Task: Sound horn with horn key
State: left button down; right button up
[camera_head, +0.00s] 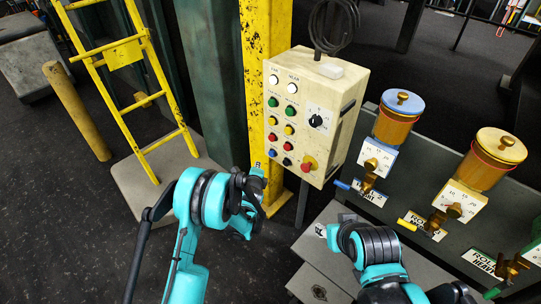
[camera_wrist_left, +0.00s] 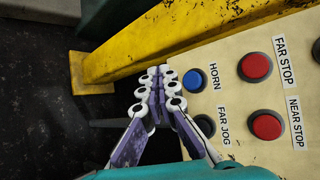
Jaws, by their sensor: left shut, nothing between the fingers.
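The horn key is a blue round button at the lower left of the cream control panel (camera_head: 334,88). In the left wrist view the blue horn button (camera_wrist_left: 193,80) sits beside the label HORN. My left gripper (camera_head: 257,170) is just left of the panel's lower left corner in the head view. In the left wrist view its fingers (camera_wrist_left: 160,78) are shut and empty, with the tips beside the blue button, to its left. I cannot tell whether they touch the panel. My right arm (camera_head: 372,250) is low, below the panel; its finger state is not clear.
Other buttons surround the horn key, including a red near stop button (camera_wrist_left: 267,127) and a dark far jog button (camera_wrist_left: 205,125). A yellow post (camera_head: 262,40) stands behind the panel. Brass-topped oilers (camera_head: 398,118) stand to the right. A yellow ladder (camera_head: 125,60) is at left.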

pick_arm(q)
jog(key=shift+w+d, duration=1.75)
jog(key=shift+w+d, duration=0.1)
jog(key=shift+w+d, duration=0.2)
jog(key=shift+w+d, duration=0.35)
jog(key=shift+d, duration=0.05)
dwell(1.0)
jog(key=shift+a, duration=0.1)
jog(key=shift+s+a, duration=0.6)
jog(key=shift+s, duration=0.1)
jog(key=shift+s+a, duration=1.75)
